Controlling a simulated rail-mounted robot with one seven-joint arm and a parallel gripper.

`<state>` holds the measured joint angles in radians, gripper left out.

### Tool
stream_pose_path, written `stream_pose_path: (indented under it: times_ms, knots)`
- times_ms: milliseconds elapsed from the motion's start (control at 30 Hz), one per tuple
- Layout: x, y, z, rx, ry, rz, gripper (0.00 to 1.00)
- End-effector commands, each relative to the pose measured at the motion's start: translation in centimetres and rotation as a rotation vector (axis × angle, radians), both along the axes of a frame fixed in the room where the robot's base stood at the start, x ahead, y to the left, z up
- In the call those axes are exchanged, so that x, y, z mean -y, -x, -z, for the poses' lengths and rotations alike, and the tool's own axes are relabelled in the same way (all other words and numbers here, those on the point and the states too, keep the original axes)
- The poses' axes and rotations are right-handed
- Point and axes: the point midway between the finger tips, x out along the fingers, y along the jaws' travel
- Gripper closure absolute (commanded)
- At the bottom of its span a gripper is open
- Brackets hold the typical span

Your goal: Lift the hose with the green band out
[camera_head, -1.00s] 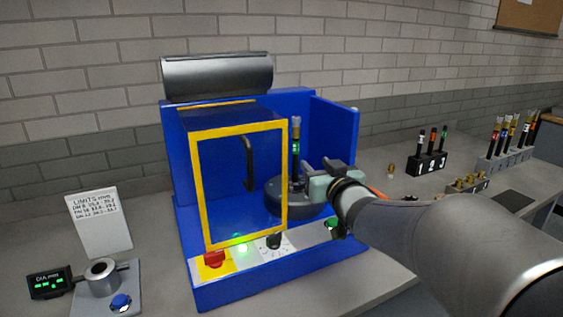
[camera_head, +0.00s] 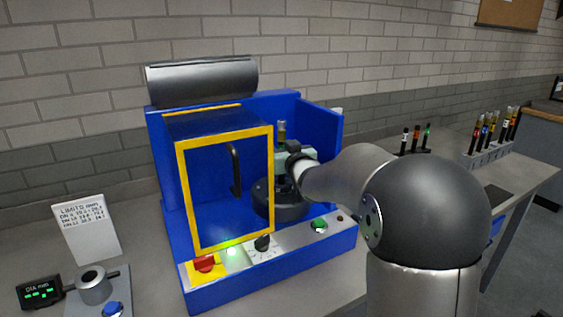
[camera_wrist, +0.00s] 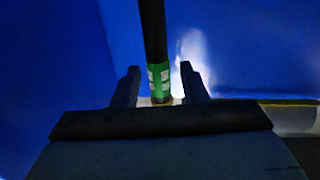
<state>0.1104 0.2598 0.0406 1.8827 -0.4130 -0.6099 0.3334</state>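The hose with the green band stands upright in the dark round crimping head (camera_head: 281,213) of the blue machine. Its upper end (camera_head: 281,131) shows above my gripper in the head view; its lower part is hidden by my gripper. In the wrist view the black hose (camera_wrist: 154,35) with its green band (camera_wrist: 159,79) lies between my two fingers (camera_wrist: 159,85). Gaps show on both sides of it, so my gripper (camera_head: 290,160) looks open around the hose, not closed on it.
A yellow-framed guard (camera_head: 180,200) stands left of the crimping head, and a blue side wall (camera_head: 319,130) behind right. A control panel (camera_head: 285,240) runs along the front. Hose racks (camera_head: 487,158) stand to the right. A diameter gauge (camera_head: 93,285) is at left.

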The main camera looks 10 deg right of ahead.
Motion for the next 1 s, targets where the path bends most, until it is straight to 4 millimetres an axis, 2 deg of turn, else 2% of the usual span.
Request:
stream_pose_path:
  times_ms: [200,233,367,767,1000]
  knots:
    - [0.0,-0.2,0.0,0.0,0.0,0.001,0.6]
    - [0.0,-0.1,0.0,0.0,0.0,0.001,0.63]
    - [0.0,-0.1,0.0,0.0,0.0,0.001,0.99]
    - [0.0,-0.1,-0.3,0.003,0.0,0.0,1.0]
    - [0.0,-0.1,-2.5,0.005,0.0,0.0,1.0]
